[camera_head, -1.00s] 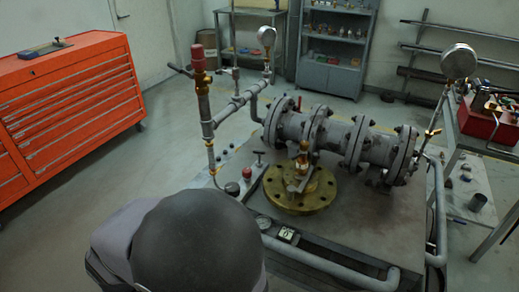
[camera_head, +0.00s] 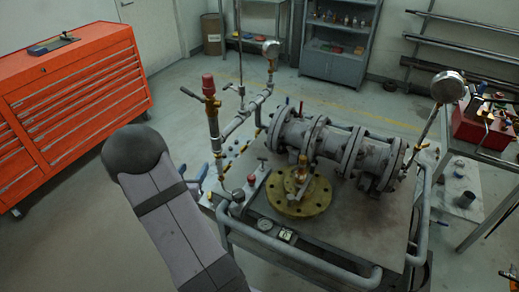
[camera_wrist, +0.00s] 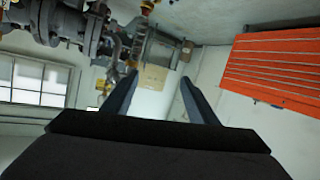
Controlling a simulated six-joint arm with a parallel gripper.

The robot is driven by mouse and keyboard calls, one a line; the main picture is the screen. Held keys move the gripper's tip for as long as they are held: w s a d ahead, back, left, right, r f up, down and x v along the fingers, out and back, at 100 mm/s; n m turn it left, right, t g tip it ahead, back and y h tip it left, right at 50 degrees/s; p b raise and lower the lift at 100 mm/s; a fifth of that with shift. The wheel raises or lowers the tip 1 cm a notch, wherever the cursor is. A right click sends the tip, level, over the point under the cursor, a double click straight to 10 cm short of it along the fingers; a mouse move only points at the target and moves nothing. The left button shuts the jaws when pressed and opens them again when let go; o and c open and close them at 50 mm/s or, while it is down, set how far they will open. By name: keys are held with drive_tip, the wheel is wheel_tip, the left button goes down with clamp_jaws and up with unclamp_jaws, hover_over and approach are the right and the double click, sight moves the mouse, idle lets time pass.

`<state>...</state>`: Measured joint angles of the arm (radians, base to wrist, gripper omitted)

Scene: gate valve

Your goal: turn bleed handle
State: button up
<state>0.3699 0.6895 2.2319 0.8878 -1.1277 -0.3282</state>
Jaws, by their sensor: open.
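The steel gate valve assembly (camera_head: 330,145) lies on the cart, with a round brass flange (camera_head: 300,195) in front. A red-capped valve (camera_head: 209,88) with a small dark side lever (camera_head: 191,94) tops the left standpipe. A small brass valve (camera_head: 421,146) sits under the right gauge. I cannot tell for sure which of these is the bleed handle. My gripper (camera_wrist: 159,79) is open and empty in the wrist view, its two dark fingers apart. In the head view, bluish finger parts (camera_head: 215,142) show left of the standpipe; the rest is hidden by my arm.
A red tool cabinet (camera_head: 75,90) stands at left and shows at right in the wrist view (camera_wrist: 270,65). Gauges on pipes (camera_head: 448,87) and cart rails (camera_head: 320,268) stick out near the valve. Open floor (camera_head: 140,110) lies between cabinet and cart.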

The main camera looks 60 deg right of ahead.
sight(262, 159)
drive_tip(key=s+d+r+m+g+h+p, duration=0.2)
drive_tip(key=s+d+r+g+h+p, duration=0.25)
drive_tip(key=s, duration=0.45)
drive_tip(key=s+d+f+t+y, duration=0.1)
drive_tip(key=d+f, duration=0.3)
drive_tip(key=d, duration=0.1)
drive_tip(key=s+d+f+y+p, duration=0.1)
drive_tip(key=s+d+f+y, duration=0.1)
drive_tip(key=d+f, duration=0.3)
drive_tip(key=s+d+f+m+t+y, duration=0.1)
drive_tip(key=d+f+y, duration=0.1)
drive_tip(key=d+f, duration=0.2)
drive_tip(key=shift+s+d+f+t+p, duration=0.25)
drive_tip(key=shift+d+t+p, duration=0.15)
drive_tip(key=shift+d, duration=0.2)
drive_tip(key=shift+w+d+f+p, duration=0.2)
drive_tip(key=shift+d+p, duration=0.1)
drive_tip(key=shift+d, duration=0.35)
drive_tip(key=shift+p+x, duration=0.85)
drive_tip(key=shift+x, duration=2.1)
drive_tip(key=c, duration=1.1)
drive_tip(key=shift+o, duration=0.2)
